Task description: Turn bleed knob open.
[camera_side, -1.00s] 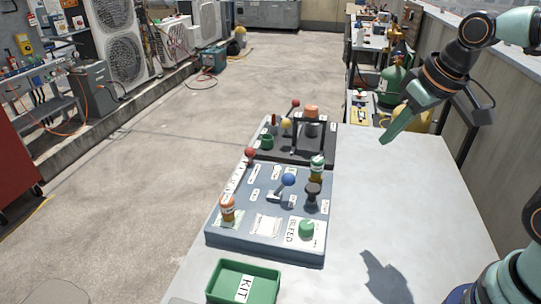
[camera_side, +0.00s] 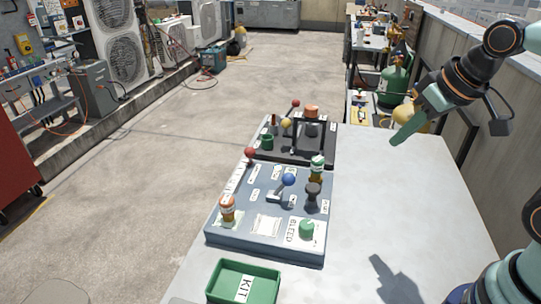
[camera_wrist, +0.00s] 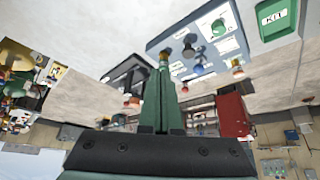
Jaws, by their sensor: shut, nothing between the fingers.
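The bleed knob (camera_side: 306,228) is a green round knob on a white plate marked BLEED, at the front right of the grey-blue panel (camera_side: 222,232). In the wrist view the green knob (camera_wrist: 218,27) shows near the top, on the tilted panel (camera_wrist: 165,38). My gripper (camera_side: 394,143) is high over the right side of the table, well to the right of and behind the knob. Its green fingers are together and empty in the wrist view (camera_wrist: 163,62). The direction of the knob's setting is too small to read.
The panel also carries a blue-tipped lever (camera_side: 288,180), a dark knob (camera_side: 313,190), an orange-capped bottle (camera_side: 227,208) and a green-capped bottle (camera_side: 317,165). A dark rack (camera_side: 322,150) stands behind. A green KIT tray (camera_side: 222,290) is in front. The table's right side is clear.

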